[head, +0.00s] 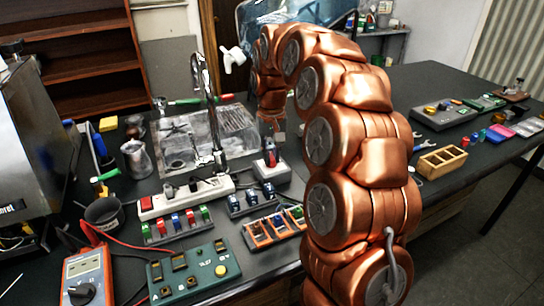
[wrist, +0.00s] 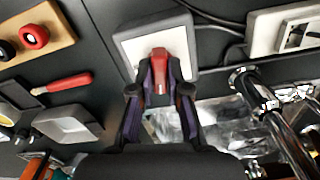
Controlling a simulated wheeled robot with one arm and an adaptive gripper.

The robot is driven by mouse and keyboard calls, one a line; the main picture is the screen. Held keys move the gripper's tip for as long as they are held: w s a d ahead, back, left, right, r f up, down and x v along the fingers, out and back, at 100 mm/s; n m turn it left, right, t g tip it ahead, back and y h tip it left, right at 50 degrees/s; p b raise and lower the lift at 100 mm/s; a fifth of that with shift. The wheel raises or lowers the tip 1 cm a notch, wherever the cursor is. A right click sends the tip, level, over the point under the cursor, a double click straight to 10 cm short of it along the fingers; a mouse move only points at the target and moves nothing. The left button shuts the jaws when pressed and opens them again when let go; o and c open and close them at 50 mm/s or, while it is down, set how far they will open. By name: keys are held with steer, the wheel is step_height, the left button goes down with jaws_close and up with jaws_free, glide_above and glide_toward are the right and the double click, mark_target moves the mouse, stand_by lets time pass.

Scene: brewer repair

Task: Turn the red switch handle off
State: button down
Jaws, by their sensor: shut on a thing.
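A tall chrome faucet (head: 207,110) stands left of the switch box, by the metal sink. A white power strip (head: 158,203) and racks of small coloured parts (head: 176,224) lie in front. A multimeter (head: 86,278) stands at lower left.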

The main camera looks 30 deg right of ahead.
mark_target(271, 156)
steer(key=shift+n, duration=1.2)
steer(key=c, duration=1.1)
jaws_free()
steer(key=shift+c, duration=0.2)
steer(key=shift+r, duration=0.1)
step_height(271, 156, up, 12)
